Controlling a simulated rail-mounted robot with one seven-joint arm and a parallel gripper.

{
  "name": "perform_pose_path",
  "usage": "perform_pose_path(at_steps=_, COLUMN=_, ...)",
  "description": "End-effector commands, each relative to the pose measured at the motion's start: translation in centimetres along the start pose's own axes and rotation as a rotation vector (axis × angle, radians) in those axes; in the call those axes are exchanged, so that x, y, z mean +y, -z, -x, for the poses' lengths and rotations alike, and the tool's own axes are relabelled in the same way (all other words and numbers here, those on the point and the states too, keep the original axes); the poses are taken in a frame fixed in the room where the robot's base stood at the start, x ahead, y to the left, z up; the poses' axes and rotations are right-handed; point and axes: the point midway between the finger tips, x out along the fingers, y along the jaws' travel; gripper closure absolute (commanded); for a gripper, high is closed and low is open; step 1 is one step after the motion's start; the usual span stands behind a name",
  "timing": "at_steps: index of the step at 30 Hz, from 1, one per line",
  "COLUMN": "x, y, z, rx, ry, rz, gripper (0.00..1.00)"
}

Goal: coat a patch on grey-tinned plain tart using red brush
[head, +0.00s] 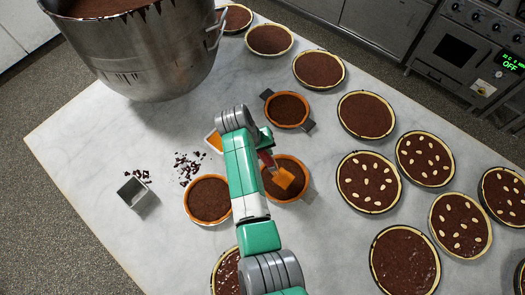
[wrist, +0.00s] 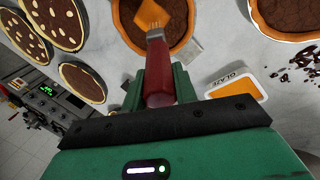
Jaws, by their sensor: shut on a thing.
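The red brush is in my gripper (head: 264,146); its red handle (wrist: 160,85) is clamped between the green fingers in the wrist view. Its metal ferrule (wrist: 155,35) points toward an orange-rimmed plain tart (head: 279,193) with grey tabs at its edge. The same tart (wrist: 178,32) is at the top of the wrist view. An orange, square-edged patch (head: 284,178) shows over the dark filling, at the brush's end. The bristles blend with this orange, so I cannot tell whether they touch the filling.
A glaze container (wrist: 235,88) with orange contents stands beside the tart. Other orange-rimmed tarts (head: 208,199) (head: 287,109) are close by. Pale-crust tarts (head: 367,115) fill the right side. A steel pot (head: 150,50), dark crumbs (head: 188,165) and a small metal tin (head: 134,192) are left.

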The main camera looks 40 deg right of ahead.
Motion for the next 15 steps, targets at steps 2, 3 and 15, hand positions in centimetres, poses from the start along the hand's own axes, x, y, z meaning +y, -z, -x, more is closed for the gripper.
perform_pose_path(at_steps=2, x=0.4, y=0.0, z=1.2, rx=0.000, ry=0.000, rz=0.000, gripper=0.95)
perform_pose_path(at_steps=3, x=0.5, y=0.0, z=1.5, rx=0.000, ry=0.000, rz=0.000, gripper=0.95)
perform_pose_path(at_steps=15, x=1.3, y=0.1, z=4.3, rx=0.001, ry=0.000, rz=0.003, gripper=0.95)
